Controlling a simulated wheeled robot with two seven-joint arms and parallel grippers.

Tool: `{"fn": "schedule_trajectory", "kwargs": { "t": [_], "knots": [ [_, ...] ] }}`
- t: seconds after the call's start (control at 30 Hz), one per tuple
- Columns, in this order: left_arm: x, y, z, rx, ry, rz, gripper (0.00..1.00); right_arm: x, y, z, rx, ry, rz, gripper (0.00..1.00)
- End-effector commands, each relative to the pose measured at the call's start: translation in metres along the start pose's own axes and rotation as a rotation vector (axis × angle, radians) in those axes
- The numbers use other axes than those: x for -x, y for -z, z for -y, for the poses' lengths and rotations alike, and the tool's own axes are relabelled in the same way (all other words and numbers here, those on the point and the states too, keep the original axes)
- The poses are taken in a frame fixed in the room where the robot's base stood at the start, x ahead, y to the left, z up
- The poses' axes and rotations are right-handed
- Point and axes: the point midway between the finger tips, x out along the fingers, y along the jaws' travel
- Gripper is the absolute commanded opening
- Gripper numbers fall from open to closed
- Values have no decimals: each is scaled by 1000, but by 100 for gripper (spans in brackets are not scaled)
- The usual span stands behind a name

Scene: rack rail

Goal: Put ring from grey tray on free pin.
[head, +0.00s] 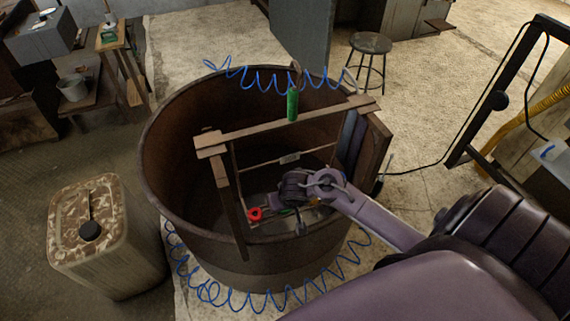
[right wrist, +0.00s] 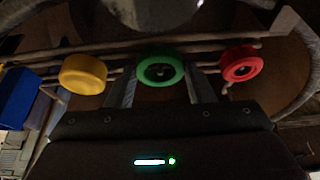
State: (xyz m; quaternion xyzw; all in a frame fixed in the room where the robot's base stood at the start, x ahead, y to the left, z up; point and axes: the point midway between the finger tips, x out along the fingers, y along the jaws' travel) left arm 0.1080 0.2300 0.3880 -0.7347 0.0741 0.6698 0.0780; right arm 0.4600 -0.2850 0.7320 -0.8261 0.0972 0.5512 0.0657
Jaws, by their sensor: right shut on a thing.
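My right gripper (head: 288,210) reaches down into a large rusty tub, at the near side of its inside. In the right wrist view my right gripper (right wrist: 161,76) is shut on a green ring (right wrist: 160,54), which sits between the two fingertips. The green ring shows only as a small patch in the head view (head: 287,212). A red ring (right wrist: 242,64) is to its right and a yellow ring (right wrist: 83,76) to its left in the right wrist view. The red ring also shows in the head view (head: 254,214). The grey tray and a free pin cannot be told clearly. My left gripper is out of view.
The tub's rusty rim (head: 150,150) surrounds the work area. A wooden frame (head: 270,127) spans it, with a green handle (head: 292,104) above. Blue coiled hose (head: 270,80) loops around the tub. A blue block (right wrist: 15,96) is at the wrist view's left edge. A camouflage-topped canister (head: 88,215) stands left.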

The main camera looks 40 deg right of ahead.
Motion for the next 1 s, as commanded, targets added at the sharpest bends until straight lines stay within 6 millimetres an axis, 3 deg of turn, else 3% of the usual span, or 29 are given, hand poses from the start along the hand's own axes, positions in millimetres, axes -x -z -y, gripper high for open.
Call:
{"fn": "schedule_trajectory", "kwargs": {
  "t": [0.17, 0.2, 0.4, 0.73, 1.0],
  "knots": [
    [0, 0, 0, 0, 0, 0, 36, 0, 0, 0, 0, 0, 0, 25],
    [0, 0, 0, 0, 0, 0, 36, 0, 0, 0, 0, 0, 0, 50],
    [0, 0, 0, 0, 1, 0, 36, 0, 0, 0, 0, 0, 0, 73],
    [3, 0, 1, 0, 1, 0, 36, 7, 0, 0, -1, 1, 1, 73],
    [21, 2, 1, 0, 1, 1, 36, 53, 1, 1, -3, 3, 0, 73]
  ]
}}
